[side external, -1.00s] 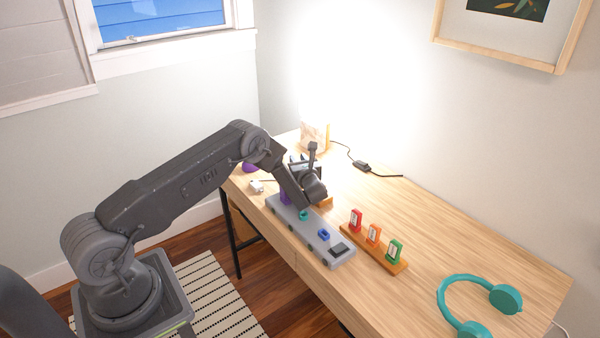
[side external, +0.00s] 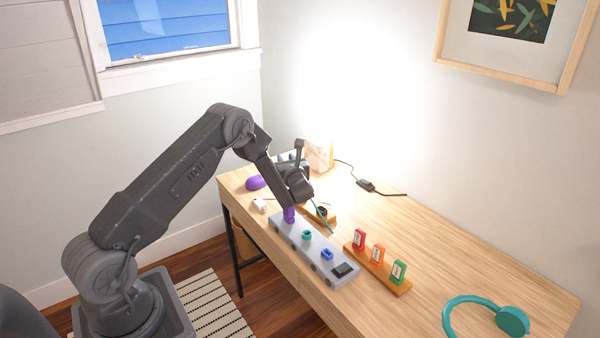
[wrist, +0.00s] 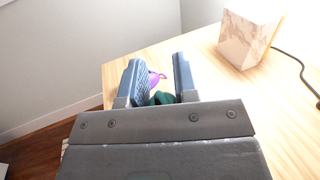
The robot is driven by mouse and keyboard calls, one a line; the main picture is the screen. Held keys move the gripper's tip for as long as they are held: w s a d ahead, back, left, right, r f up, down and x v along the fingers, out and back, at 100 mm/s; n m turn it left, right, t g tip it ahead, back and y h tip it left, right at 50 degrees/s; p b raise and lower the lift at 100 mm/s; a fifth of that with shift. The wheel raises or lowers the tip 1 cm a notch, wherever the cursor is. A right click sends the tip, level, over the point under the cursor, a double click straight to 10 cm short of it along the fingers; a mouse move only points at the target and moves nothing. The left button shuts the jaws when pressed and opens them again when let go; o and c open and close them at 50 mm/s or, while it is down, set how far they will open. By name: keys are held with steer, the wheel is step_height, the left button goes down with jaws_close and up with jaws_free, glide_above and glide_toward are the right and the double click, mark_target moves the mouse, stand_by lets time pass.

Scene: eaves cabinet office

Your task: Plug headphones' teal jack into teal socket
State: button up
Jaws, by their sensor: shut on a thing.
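My gripper (side external: 288,158) is above the back of the desk, past the far end of the grey socket strip (side external: 315,245). In the wrist view my gripper (wrist: 158,85) is shut on a dark teal piece (wrist: 162,98), which looks like the teal jack, mostly hidden between the fingers. The teal socket (side external: 306,235) stands on the strip between a purple piece (side external: 289,215) and the blue socket (side external: 327,254); my gripper is apart from it. A thin teal line (side external: 319,208), perhaps the cord, hangs beside my wrist. The teal headphones (side external: 513,321) lie at the desk's right front.
A wooden rack (side external: 378,270) with red, orange and green tags stands right of the strip. A purple object (side external: 255,183), a white adapter (side external: 260,205) and a marbled lamp (side external: 319,156) are at the back. The right desk is mostly clear.

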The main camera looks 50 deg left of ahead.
steer(key=s+a+r, duration=0.3)
steer(key=s+r, duration=0.1)
steer(key=s, duration=0.1)
steer(key=s+d+f+n+g, duration=0.1)
steer(key=d+n+g, duration=0.4)
steer(key=d, duration=1.6)
steer(key=s+g, duration=0.1)
steer(key=g, duration=0.2)
steer(key=shift+d+f+y, duration=0.2)
steer(key=shift+f+y, duration=0.1)
steer(key=shift+y, duration=0.1)
steer(key=shift+s, duration=0.1)
steer(key=shift+f, duration=2.9)
steer(key=shift+f+n+g, duration=0.3)
steer(key=shift+f, duration=1.05)
steer(key=o, duration=1)
